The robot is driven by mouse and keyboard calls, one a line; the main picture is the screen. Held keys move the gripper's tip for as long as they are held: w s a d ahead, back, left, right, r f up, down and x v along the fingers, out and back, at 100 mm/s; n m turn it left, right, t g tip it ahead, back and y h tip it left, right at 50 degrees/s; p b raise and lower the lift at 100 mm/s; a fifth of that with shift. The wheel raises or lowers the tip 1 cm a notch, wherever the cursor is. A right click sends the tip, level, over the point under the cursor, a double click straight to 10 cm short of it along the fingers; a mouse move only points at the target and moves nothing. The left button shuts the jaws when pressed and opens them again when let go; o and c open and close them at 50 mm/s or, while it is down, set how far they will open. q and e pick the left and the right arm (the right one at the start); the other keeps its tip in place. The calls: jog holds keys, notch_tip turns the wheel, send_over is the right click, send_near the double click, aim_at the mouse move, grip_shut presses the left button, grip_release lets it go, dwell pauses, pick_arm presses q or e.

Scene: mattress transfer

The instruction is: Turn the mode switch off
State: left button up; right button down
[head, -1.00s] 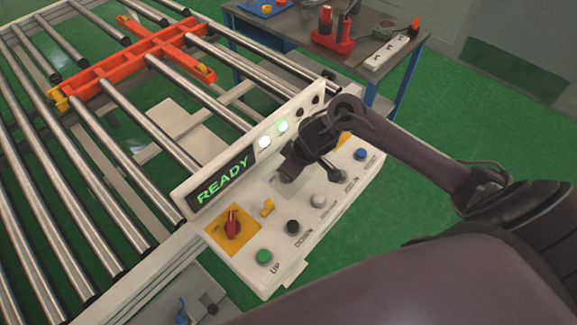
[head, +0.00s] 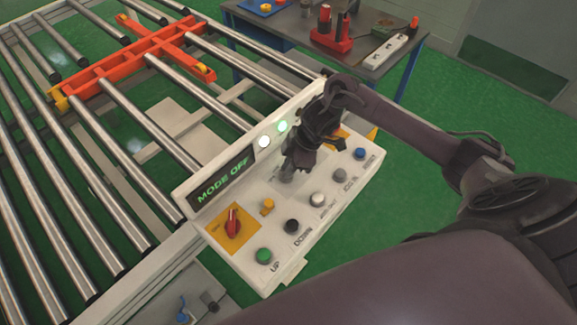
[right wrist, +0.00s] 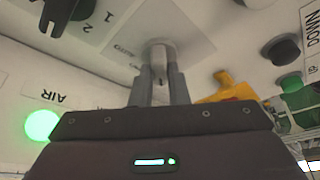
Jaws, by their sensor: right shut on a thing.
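The white control panel (head: 262,215) fills the middle of the head view, and its display (head: 222,180) reads "MODE OFF". My right gripper (head: 288,174) reaches down to the panel and is shut on the mode switch. In the right wrist view, the grey knob of the mode switch (right wrist: 158,52) sits between the two grey fingers of the right gripper (right wrist: 159,85). The gripper hides most of the switch in the head view. My left gripper is not in view.
A red rotary switch (head: 233,222) on a yellow plate, a small yellow switch (head: 267,206), and several push buttons, including a green one (head: 264,255), lie close around the gripper. Metal rollers (head: 120,110) with an orange frame (head: 140,58) stand behind. A tool table (head: 350,50) is at the back.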

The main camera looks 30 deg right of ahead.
aim_at(298, 175)
dwell(0.4)
jog(key=c, duration=1.4)
grip_release()
jog(key=b+v, duration=0.1)
jog(key=v, duration=0.6)
jog(key=shift+d+r, duration=0.25)
jog(key=shift+r, duration=0.1)
